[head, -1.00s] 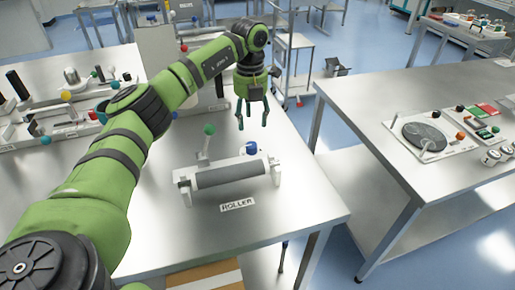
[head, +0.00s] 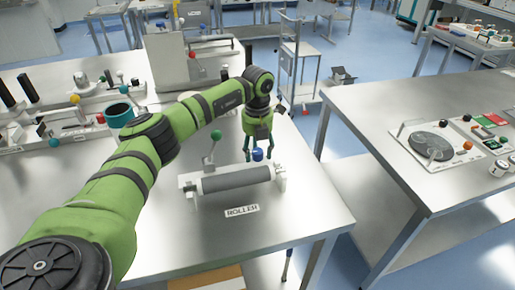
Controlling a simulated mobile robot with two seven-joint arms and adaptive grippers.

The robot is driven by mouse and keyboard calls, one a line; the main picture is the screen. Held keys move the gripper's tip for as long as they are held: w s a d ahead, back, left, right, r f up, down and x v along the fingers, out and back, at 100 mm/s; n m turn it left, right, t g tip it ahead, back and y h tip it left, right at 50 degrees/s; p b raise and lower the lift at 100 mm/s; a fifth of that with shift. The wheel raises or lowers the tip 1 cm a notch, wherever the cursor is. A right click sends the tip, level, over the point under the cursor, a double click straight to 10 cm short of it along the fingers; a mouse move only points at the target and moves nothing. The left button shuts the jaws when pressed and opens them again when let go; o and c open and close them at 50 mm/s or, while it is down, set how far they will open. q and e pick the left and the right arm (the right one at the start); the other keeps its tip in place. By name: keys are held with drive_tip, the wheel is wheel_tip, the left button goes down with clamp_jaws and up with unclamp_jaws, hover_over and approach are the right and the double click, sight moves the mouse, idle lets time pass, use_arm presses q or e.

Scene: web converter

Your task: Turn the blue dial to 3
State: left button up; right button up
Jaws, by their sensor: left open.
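The blue dial (head: 258,154) sits on the roller unit, behind the right part of the dark grey roller (head: 236,179). My left gripper (head: 259,155) points down with its fingers apart, just above or around the blue dial. I cannot tell whether the fingers touch it. The dial's marks are too small to read. A green-knobbed lever (head: 214,137) stands up to the left of the dial. A ROLLER label (head: 242,211) lies in front of the unit. My right gripper is not in view.
The roller unit stands on a steel table (head: 300,215) with bare room in front of it. Other devices with coloured knobs and a teal ring (head: 118,114) are at the left. Across a gap at the right, another table holds a round dark disc (head: 431,146).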

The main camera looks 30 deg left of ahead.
use_arm(q)
drive_tip(key=shift+c, duration=0.4)
drive_tip(key=c, duration=1)
drive_tip(key=shift+c, duration=0.2)
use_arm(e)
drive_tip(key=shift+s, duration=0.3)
